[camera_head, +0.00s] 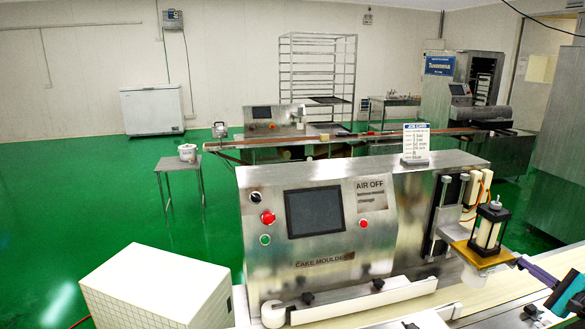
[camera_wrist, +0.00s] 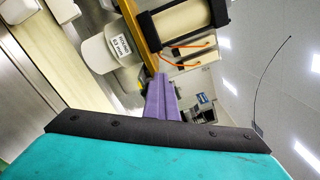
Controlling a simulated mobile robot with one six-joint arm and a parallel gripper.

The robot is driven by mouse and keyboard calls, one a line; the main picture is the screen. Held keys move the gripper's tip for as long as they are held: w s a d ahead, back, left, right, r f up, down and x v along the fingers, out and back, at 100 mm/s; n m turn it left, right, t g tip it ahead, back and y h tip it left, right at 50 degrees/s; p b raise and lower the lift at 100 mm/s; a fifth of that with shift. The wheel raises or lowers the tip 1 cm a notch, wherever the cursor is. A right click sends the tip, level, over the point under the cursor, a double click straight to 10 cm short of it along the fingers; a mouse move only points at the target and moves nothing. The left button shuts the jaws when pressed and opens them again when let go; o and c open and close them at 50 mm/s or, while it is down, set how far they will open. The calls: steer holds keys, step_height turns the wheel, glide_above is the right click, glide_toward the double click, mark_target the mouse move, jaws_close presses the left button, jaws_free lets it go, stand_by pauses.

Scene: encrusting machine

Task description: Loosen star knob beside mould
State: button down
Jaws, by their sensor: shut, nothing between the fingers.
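The mould, a white round piece labelled "ROUND 63 mm" (camera_wrist: 122,47), hangs under a brass-coloured plate (camera_head: 485,257). The plate also shows in the wrist view (camera_wrist: 138,30). A black frame with a cream cylinder (camera_head: 488,232) stands on the plate. My gripper (camera_head: 521,263) has purple fingers, shut with nothing between them. In the wrist view, the fingertips (camera_wrist: 160,78) point toward the plate's edge beside the mould. I cannot clearly make out the star knob there; the fingers may hide it. Contact with it cannot be told.
The steel cake moulder (camera_head: 330,215) fills the middle, with a screen and an "AIR OFF" sign (camera_head: 370,190). A pale conveyor belt (camera_head: 490,295) with guide rails and black knobs runs below the mould. A white box (camera_head: 155,290) stands at front left. Orange tubes (camera_wrist: 190,46) hang near the frame.

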steer(key=shift+s+a+f+b, duration=0.1)
steer(key=shift+a+f+b, duration=0.25)
steer(key=shift+f+b, duration=0.5)
steer(key=shift+f+b, duration=0.25)
steer(key=shift+b, duration=0.55)
stand_by(0.6)
steer(key=shift+s+a, duration=0.15)
steer(key=shift+a, duration=0.35)
stand_by(0.3)
steer(key=v, duration=0.6)
steer(key=shift+b, duration=0.35)
steer(key=shift+m, duration=0.3)
